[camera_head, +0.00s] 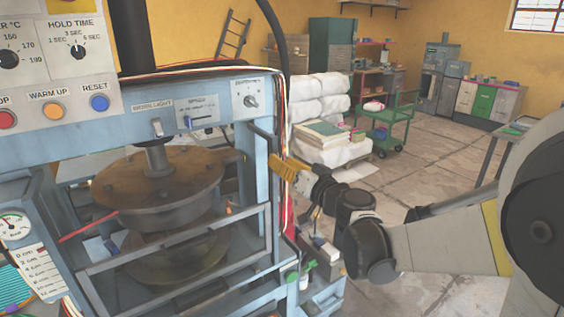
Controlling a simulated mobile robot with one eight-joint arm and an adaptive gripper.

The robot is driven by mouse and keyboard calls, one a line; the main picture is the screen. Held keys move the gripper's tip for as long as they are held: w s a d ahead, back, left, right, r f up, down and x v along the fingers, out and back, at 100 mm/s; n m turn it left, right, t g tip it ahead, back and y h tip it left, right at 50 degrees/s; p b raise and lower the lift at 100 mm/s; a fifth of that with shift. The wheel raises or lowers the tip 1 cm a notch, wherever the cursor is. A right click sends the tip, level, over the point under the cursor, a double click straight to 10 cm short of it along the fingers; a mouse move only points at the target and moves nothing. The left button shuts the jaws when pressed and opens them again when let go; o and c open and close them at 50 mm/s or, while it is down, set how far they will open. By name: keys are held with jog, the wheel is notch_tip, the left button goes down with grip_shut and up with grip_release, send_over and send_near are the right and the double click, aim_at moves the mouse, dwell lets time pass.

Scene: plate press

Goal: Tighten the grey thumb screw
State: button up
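The plate press (225,85) fills the left side, with a blue-grey frame and round rusty plates (160,180). I cannot make out the grey thumb screw for certain. My arm reaches in from the right, and its end, my gripper (290,167), is beside the press's right front post. A yellow-orange part shows at that end, just right of a slanted grey bar (262,136) on the press. The fingertips are too small and partly merged with the press to tell whether they are open, shut or touching anything.
A front rail guard (175,250) crosses before the plates. A red button (5,119), a blue button (99,103) and a gauge (13,225) are at left. White sacks (318,92) and a green cart (392,122) stand behind. The floor at centre right is mostly clear.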

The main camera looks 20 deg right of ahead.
jog(key=m, duration=0.4)
jog(key=shift+m, duration=0.4)
jog(key=m, duration=0.3)
jog(key=shift+w+d+f+m+p, duration=0.1)
jog(key=shift+m+p, duration=0.2)
jog(key=m, duration=0.7)
jog(key=shift+f, duration=0.15)
jog(key=m, duration=0.3)
jog(key=shift+f+m, duration=0.1)
jog(key=shift+m, duration=0.3)
jog(key=m, duration=0.4)
jog(key=shift+m, duration=0.3)
jog(key=m, duration=0.3)
jog(key=shift+f+m, duration=0.1)
jog(key=shift+m, duration=0.2)
jog(key=shift+a+m, duration=0.2)
jog(key=shift+m, duration=1.6)
